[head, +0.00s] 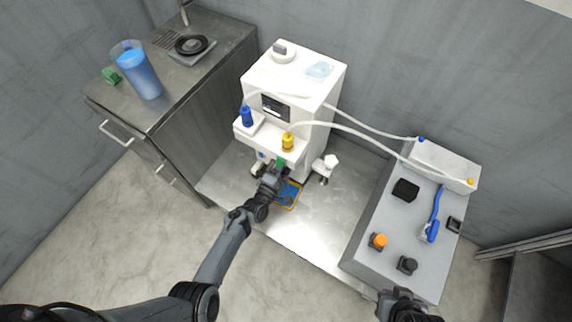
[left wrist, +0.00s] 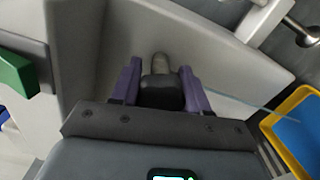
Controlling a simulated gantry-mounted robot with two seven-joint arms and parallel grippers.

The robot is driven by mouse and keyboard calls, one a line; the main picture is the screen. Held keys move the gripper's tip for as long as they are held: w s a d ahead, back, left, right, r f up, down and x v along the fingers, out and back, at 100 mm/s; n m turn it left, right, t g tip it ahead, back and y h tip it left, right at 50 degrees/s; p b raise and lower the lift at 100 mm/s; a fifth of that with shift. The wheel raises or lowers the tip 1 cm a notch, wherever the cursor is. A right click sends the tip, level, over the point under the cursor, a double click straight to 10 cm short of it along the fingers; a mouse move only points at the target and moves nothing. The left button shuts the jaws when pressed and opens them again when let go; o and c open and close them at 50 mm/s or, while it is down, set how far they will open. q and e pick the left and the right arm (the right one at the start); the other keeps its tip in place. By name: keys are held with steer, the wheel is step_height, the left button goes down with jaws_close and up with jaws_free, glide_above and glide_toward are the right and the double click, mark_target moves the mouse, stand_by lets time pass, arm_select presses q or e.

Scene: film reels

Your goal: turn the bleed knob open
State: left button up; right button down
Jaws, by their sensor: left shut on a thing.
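The white machine (head: 315,85) stands on the steel surface. My left gripper (head: 275,177) is low at its front. In the left wrist view, the purple fingers of my left gripper (left wrist: 158,85) are shut on a small dark knob (left wrist: 161,92), apparently the bleed knob, with a grey rounded stem beyond it against the pale machine body. In the head view my gripper hides this knob, and its turn angle cannot be told. My right gripper (head: 400,299) is at the bottom edge over the grey console's front, away from the machine; its fingers are unclear.
A green tab (head: 281,161) is just above my left gripper, and a blue-and-yellow tray (head: 291,197) lies beside it. Blue (head: 246,116) and yellow (head: 288,141) fittings sit on the machine's ledge. Hoses run to the grey console (head: 365,222). A metal fitting (head: 326,168) juts out at right.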

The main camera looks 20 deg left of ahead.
arm_select(q)
steer(key=o, duration=1.1)
steer(key=shift+a, duration=0.1)
steer(key=shift+c, duration=0.2)
steer(key=shift+s, duration=0.1)
steer(key=shift+s, duration=0.25)
steer(key=s+a+p, duration=0.2)
steer(key=s+p, duration=0.1)
steer(key=s, duration=0.7)
